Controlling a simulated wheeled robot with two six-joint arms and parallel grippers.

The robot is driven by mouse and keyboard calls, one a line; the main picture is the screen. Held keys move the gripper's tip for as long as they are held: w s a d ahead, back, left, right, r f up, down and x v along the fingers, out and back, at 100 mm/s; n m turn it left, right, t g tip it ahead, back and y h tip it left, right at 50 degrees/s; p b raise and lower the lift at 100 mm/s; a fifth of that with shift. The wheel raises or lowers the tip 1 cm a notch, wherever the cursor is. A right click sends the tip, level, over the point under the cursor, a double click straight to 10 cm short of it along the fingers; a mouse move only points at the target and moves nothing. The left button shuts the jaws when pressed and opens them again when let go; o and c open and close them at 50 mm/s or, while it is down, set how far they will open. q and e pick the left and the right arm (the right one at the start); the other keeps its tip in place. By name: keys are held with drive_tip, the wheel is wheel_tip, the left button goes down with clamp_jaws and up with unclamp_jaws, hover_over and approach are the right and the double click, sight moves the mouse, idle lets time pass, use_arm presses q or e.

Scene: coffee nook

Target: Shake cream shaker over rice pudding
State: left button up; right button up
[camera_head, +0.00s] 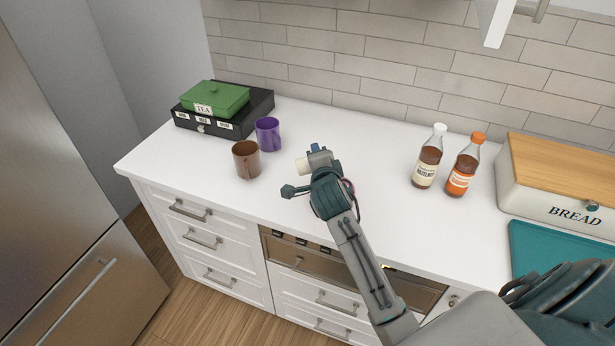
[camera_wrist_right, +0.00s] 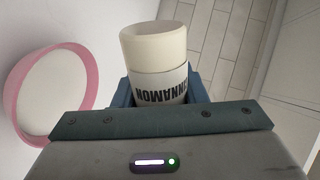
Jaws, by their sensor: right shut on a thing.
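The cream shaker (camera_wrist_right: 155,50) has a cream-coloured end and a white band with dark "CINNAMON" lettering. It sits between the fingers of my right gripper (camera_wrist_right: 160,92), which is shut on it. In the head view the shaker (camera_head: 303,166) is held over the middle of the counter, its cream end facing left and apparently tipped over. My right gripper also shows there (camera_head: 318,158). A pink bowl with pale contents, the rice pudding (camera_wrist_right: 55,92), is beside the shaker in the wrist view. In the head view my gripper hides nearly all of the bowl. My left gripper is out of view.
A brown mug (camera_head: 246,160) and a purple mug (camera_head: 268,134) stand left of the gripper, near a black box (camera_head: 250,108) with a green tea tin (camera_head: 213,98). Two syrup bottles (camera_head: 427,160) (camera_head: 463,168), a bread box (camera_head: 545,200) and a teal board (camera_head: 545,245) are right.

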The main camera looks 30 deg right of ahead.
drive_tip(key=shift+w+d+r+m, duration=0.1)
drive_tip(key=shift+d+r+m, duration=0.05)
drive_tip(key=shift+d+m, duration=0.15)
drive_tip(key=m+b, duration=0.1)
drive_tip(key=m+y+b, duration=0.1)
drive_tip(key=m, duration=0.1)
drive_tip(key=shift+a+f+b, duration=0.1)
drive_tip(key=shift+f+b, duration=0.2)
drive_tip(key=shift+f, duration=0.1)
drive_tip(key=shift+m+t+y+b, duration=0.4)
drive_tip(key=shift+m+y+b, duration=0.15)
drive_tip(key=shift+m, duration=0.35)
